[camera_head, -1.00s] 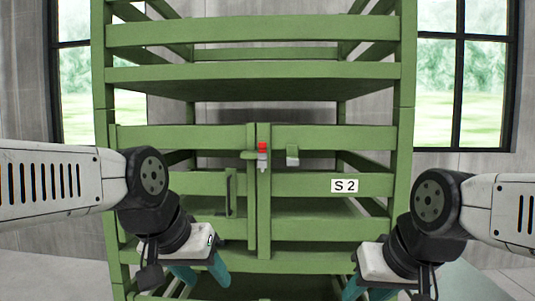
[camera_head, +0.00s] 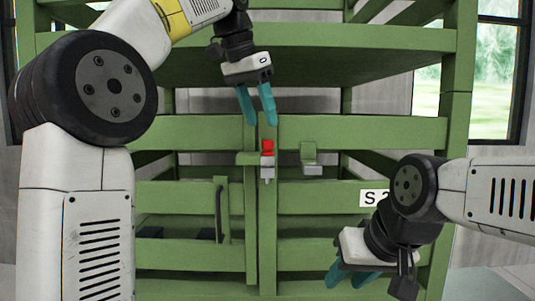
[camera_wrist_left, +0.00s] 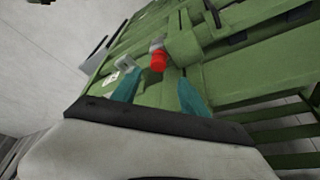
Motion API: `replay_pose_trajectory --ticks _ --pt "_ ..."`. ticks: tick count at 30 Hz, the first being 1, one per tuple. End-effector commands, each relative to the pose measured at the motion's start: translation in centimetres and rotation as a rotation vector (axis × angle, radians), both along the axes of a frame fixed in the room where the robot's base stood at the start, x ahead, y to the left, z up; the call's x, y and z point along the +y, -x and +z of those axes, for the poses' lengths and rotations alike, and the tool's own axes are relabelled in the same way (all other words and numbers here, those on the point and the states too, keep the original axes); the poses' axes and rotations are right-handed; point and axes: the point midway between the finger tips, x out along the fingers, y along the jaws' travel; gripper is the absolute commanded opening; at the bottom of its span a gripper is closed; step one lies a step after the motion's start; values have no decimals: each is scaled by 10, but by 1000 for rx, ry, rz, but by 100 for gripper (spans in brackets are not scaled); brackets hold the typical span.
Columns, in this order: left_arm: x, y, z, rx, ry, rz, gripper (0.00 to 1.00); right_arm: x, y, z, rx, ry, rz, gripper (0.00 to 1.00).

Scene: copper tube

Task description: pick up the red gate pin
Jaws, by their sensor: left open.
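The red gate pin (camera_head: 267,148) stands upright in a grey metal latch (camera_head: 267,171) where the two green gate doors meet. My left gripper (camera_head: 257,118) hangs just above the pin with its teal fingers pointing down, open and empty. In the left wrist view the red pin (camera_wrist_left: 158,61) shows beyond and between the two fingertips (camera_wrist_left: 162,88), apart from them. My right gripper (camera_head: 352,279) is low at the right in front of the gate, its teal fingers pointing down; whether they are apart is hard to tell, and I see nothing held.
A green rack (camera_head: 459,130) with slatted gate doors fills the view. A small green bracket with a grey plate (camera_head: 310,160) sits right of the pin. A dark door handle (camera_head: 219,214) is at lower left. A white "S 2" label (camera_head: 372,198) is partly hidden by my right arm.

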Motion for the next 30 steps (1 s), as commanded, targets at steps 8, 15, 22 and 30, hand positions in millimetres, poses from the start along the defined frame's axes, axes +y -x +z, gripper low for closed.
replay_pose_trajectory --ticks 8,15,22,30 --pt "-6 -4 -22 3 0 1 52 0 0 0 0 0 0 36" --pt "-15 -8 -54 3 0 2 52 0 0 0 0 0 0 36" --pt "-18 -12 -66 -1 1 3 52 0 0 0 0 0 0 36" --pt "-18 -12 -66 -1 1 3 28 0 0 0 0 0 0 36"
